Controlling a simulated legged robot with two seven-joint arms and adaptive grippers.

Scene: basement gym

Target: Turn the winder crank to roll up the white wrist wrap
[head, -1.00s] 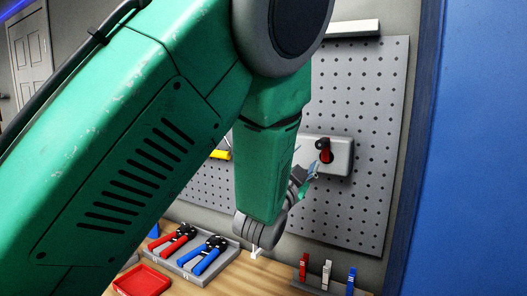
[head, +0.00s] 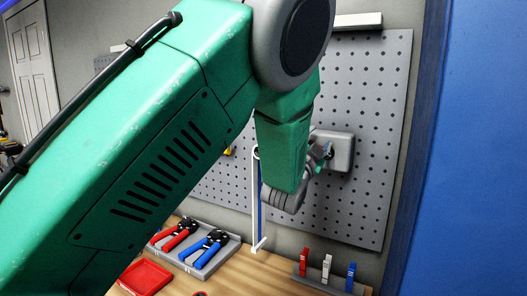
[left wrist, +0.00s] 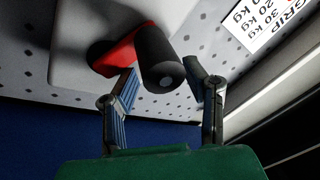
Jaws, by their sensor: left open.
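The winder is a pale grey box (head: 343,152) on the pegboard. Its crank shows in the left wrist view as a red arm (left wrist: 115,53) with a black cylindrical knob (left wrist: 158,62). My left gripper (head: 322,158) is at the winder and hides the crank in the head view. In the left wrist view the left gripper (left wrist: 163,82) is open, with one finger on each side of the knob; contact cannot be told. A thin white upright strip (head: 255,200) with a blue strip beside it stands left of my wrist; I cannot tell whether it is the wrist wrap. My right gripper is out of view.
On the wooden bench (head: 240,277) are a grey tray (head: 197,268) with red-handled and blue-handled hand grips, a red tray (head: 146,276), and a rack (head: 325,284) with red, white and blue clips. A blue surface (head: 480,150) fills the right side.

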